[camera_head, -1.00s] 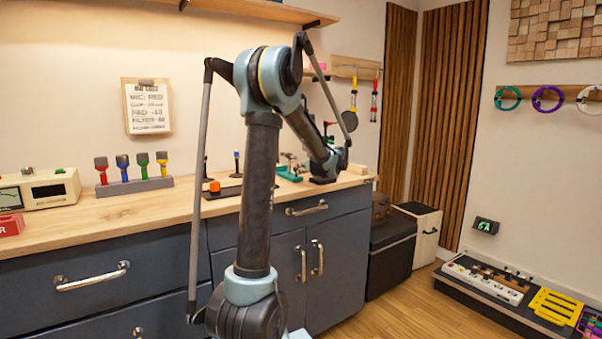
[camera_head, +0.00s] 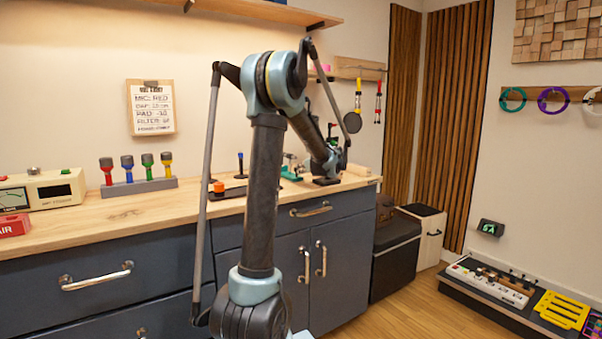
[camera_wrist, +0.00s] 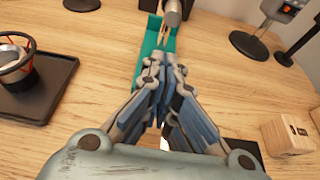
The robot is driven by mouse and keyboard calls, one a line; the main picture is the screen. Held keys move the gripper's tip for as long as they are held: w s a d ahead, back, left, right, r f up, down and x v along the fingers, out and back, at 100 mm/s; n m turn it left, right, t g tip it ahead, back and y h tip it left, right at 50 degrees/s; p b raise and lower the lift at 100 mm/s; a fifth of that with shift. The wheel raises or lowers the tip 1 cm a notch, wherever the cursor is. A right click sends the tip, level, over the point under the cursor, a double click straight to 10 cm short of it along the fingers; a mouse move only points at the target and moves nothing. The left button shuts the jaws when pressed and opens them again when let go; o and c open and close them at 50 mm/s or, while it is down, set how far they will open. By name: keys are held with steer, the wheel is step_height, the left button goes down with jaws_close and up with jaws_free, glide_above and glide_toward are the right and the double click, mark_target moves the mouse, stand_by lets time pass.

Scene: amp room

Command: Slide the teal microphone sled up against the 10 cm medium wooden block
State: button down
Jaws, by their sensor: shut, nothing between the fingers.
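The teal microphone sled (camera_wrist: 153,45) lies on the wooden counter in the wrist view, just beyond my gripper (camera_wrist: 166,62). A silver microphone (camera_wrist: 174,10) shows at its far end. My gripper is shut and empty, its fingertips close to the sled's near part and covering some of it; I cannot tell whether they touch. In the head view the teal sled (camera_head: 291,172) shows small beside my arm. A pale wooden block (camera_wrist: 288,134) with dark marks stands at the right in the wrist view, apart from the sled; its size cannot be read.
A dark tray (camera_wrist: 40,88) with a round red-and-black holder lies at the left in the wrist view. A black round base (camera_wrist: 249,44) and a stand (camera_wrist: 277,12) are at the upper right. Bare counter lies between the sled and the wooden block.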

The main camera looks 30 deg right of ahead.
steer(key=shift+s, duration=0.15)
steer(key=shift+f+v, duration=0.2)
steer(key=shift+v, duration=3.35)
